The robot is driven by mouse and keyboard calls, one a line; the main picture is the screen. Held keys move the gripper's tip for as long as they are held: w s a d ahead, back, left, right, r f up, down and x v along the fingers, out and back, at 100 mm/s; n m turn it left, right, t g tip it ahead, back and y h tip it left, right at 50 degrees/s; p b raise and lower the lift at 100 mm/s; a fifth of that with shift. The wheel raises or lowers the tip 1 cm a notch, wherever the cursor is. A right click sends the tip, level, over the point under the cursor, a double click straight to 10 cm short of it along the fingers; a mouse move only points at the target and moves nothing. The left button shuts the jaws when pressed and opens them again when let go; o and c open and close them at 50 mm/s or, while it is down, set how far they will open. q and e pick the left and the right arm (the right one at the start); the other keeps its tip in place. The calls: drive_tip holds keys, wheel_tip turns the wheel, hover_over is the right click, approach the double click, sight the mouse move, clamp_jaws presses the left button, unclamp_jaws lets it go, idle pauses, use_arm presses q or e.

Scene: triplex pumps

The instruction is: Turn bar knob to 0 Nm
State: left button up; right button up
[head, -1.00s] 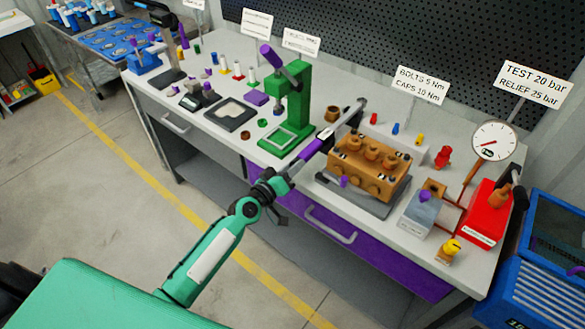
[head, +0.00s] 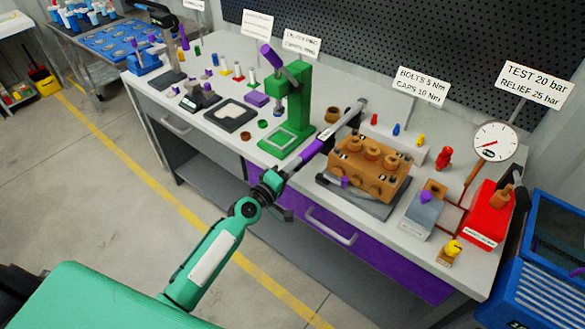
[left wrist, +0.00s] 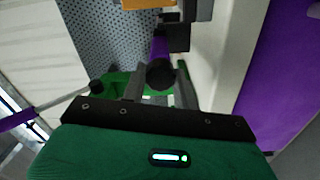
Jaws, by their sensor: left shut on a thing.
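A long bar tool with a purple handle (head: 311,152) and a grey shaft (head: 350,118) lies aslant over the bench, between the green press and the orange pump block. My left gripper (head: 284,176) is at the near end of the handle. In the left wrist view a round black knob (left wrist: 160,74) sits at the handle's end, between the fingers of my left gripper (left wrist: 160,91), which is shut on it. The purple handle (left wrist: 159,47) runs on beyond the knob. I cannot read any scale on the bar. My right gripper is not in view.
The green press (head: 295,105) stands close left of the bar. The orange pump block (head: 368,165) on its grey plate is close right. A sign (head: 422,86) reads bolts 5 Nm, caps 10 Nm. A gauge (head: 495,142) and red unit (head: 488,215) stand farther right. The floor in front is clear.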

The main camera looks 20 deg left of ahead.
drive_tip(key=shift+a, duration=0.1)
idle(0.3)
use_arm(q)
drive_tip(key=o, duration=1)
drive_tip(key=b+v, duration=0.3)
drive_tip(key=v, duration=1)
drive_tip(key=shift+s+a, duration=0.15)
drive_tip(key=shift+s, duration=0.2)
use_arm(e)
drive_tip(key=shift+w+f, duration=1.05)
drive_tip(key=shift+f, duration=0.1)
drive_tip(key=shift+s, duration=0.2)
